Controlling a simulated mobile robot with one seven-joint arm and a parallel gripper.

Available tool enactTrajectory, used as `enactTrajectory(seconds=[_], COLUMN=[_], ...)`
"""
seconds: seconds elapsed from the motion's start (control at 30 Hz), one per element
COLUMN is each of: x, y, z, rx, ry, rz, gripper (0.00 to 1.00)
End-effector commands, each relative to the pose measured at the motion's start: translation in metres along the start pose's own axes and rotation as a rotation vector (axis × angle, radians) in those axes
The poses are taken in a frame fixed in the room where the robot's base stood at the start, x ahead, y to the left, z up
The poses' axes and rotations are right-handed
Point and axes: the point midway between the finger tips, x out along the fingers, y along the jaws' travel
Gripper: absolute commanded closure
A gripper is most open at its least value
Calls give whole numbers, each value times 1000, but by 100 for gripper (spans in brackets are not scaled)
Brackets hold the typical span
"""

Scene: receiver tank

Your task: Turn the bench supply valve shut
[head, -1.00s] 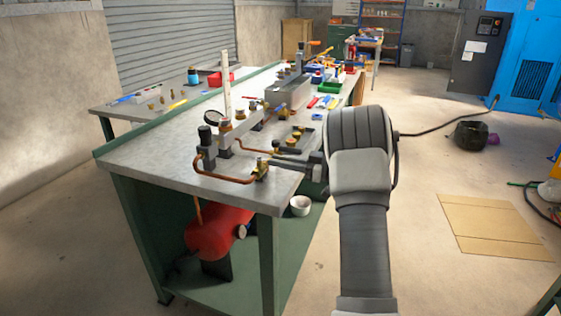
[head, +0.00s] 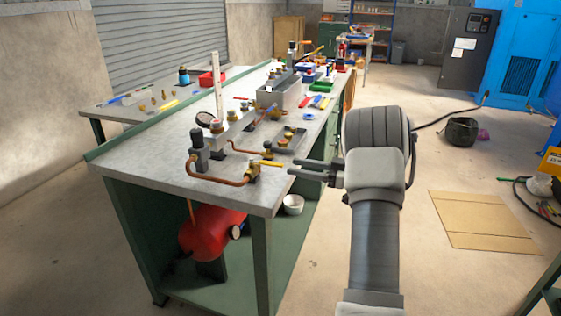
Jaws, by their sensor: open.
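The bench supply valve (head: 253,171), a small brass body, sits at the end of a copper pipe (head: 215,180) near the bench's front right edge. Its yellow lever (head: 271,163) points right, toward my gripper. Whether the valve is open or shut I cannot tell from this view. My gripper (head: 293,171) is just right of the lever's tip, with its two dark fingers pointing left. The fingers are open and empty, and they look apart from the lever. The exact gap is hard to judge.
A gauge (head: 203,119) and fittings stand behind the valve on the grey bench (head: 165,155). A red tank (head: 212,229) and a white bowl (head: 293,204) are below. The floor to the right holds flat cardboard (head: 484,221).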

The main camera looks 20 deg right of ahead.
Motion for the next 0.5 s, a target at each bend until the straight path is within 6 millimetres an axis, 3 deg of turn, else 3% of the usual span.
enactTrajectory(seconds=[0.2,0.5], x=[-54,-90], y=[1,0], z=[-2,0], rx=[-1,-1], ry=[0,0], rz=[4,-1], gripper=[49,49])
